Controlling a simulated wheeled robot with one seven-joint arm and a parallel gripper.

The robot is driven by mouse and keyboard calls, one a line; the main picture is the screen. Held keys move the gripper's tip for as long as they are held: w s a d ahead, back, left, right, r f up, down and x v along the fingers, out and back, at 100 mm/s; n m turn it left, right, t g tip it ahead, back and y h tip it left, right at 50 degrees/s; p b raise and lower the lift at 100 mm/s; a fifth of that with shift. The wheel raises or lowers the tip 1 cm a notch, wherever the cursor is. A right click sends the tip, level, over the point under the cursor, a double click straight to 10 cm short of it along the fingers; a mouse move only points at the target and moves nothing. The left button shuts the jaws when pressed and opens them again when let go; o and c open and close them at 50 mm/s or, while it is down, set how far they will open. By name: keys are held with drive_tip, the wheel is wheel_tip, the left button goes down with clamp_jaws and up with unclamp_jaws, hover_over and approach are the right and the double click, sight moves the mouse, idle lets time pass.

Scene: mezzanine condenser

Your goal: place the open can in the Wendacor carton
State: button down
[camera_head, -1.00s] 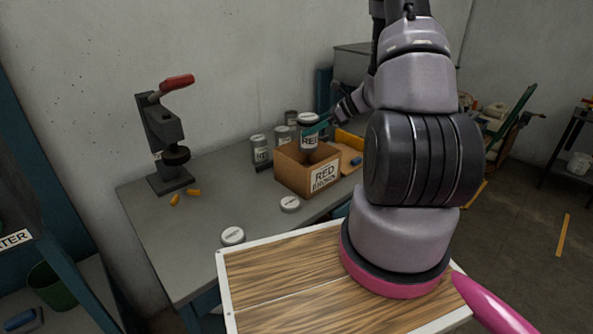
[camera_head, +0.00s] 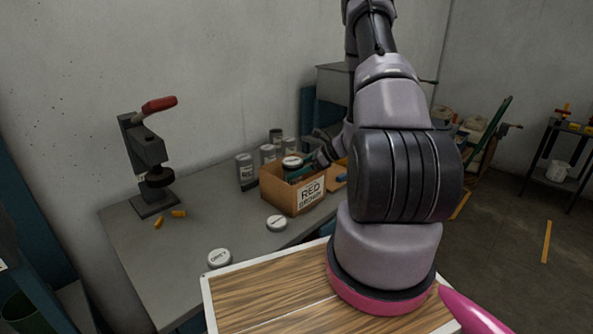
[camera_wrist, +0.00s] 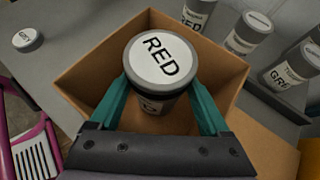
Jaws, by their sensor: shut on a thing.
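My gripper (camera_head: 304,172) is shut on a grey can (camera_head: 292,166). The can has a white top marked RED (camera_wrist: 164,58) in the wrist view, and a teal finger presses each side. The can is upright, within the opening of a brown cardboard carton (camera_head: 278,197). Its lower part is hidden behind the carton's wall, and I cannot tell whether it touches the floor. The carton's label reads RED with a blurred second line; I read no Wendacor on it. The carton (camera_wrist: 85,75) looks otherwise empty in the wrist view.
Several grey cans (camera_head: 246,173) stand behind the carton. White round lids (camera_head: 276,223) lie in front of it. A press with a red handle (camera_head: 150,165) and small orange pieces (camera_head: 179,213) are at the left. The grey bench (camera_head: 210,215) is clear between.

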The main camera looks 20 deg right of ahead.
drive_tip(key=shift+f, duration=0.5)
unclamp_jaws()
drive_tip(key=shift+s+f, duration=0.1)
drive_tip(key=shift+s, duration=0.05)
drive_tip(key=w+r+v, duration=0.1)
drive_tip(key=v, duration=1.2)
drive_tip(key=s+a+r+n+g+h, duration=0.1)
drive_tip(key=s+a+r+n+g, duration=0.1)
drive_tip(key=a+r+n, duration=0.55)
drive_tip(key=s+a+r+n+g+h, duration=0.1)
drive_tip(key=s+a+r+n, duration=0.3)
drive_tip(key=r, duration=0.7)
drive_tip(key=s+a+r+n+t+h, duration=0.2)
drive_tip(key=s+a+r+n, duration=0.1)
drive_tip(key=s+r, duration=0.4)
drive_tip(key=s+a+r+n+t+h, duration=0.2)
drive_tip(key=s+a+r+n+h, duration=0.1)
drive_tip(key=s+r+n, duration=0.3)
wheel_tip(320, 180, up, 2)
drive_tip(key=shift+s+a, duration=0.8)
